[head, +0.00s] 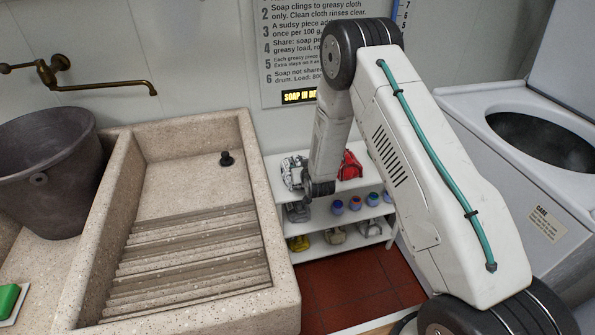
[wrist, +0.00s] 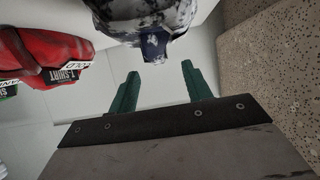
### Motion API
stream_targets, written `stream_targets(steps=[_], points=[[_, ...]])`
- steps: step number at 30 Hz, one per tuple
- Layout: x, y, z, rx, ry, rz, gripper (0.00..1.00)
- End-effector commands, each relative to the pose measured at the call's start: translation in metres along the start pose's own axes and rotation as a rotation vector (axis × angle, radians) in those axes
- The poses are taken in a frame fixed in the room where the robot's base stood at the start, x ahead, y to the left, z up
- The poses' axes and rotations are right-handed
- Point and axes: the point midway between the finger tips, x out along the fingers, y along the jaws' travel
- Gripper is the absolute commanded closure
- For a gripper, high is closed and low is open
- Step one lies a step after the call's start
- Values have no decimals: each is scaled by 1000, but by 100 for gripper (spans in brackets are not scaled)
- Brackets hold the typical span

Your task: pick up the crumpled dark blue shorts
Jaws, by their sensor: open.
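A crumpled cloth bundle (wrist: 140,22), mottled white and dark blue-black with a dark blue tag, is at the top of the wrist view. It looks like the mottled bundle (head: 292,172) on the left of the top shelf in the head view. No plainly dark blue shorts show, and I cannot tell whether this bundle is the shorts. My gripper (wrist: 160,70) is open and empty, its two green fingers pointing toward the bundle and apart from it. In the head view, my wrist is beside the bundle and my fingers cannot be made out.
A red T-shirt bundle (wrist: 48,55) lies left of the mottled one in the wrist view. The white shelf (head: 350,184) also holds several jars and other bundles below. The stone washboard sink (head: 262,225) stands close on the left, a white washing machine (head: 470,105) on the right.

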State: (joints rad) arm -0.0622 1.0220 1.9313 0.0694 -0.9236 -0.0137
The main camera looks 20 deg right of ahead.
Motion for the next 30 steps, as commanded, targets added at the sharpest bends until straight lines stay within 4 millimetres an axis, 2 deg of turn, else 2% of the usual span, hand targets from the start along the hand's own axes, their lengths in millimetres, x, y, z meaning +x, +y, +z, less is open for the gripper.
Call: stream_targets(steps=[3, 11, 20, 29, 30], points=[[7, 0, 5, 0, 11, 1, 51], [35, 1, 2, 0, 11, 1, 51], [76, 4, -3, 0, 11, 0, 51], [80, 4, -3, -1, 9, 0, 51], [80, 4, -3, -1, 9, 0, 62]])
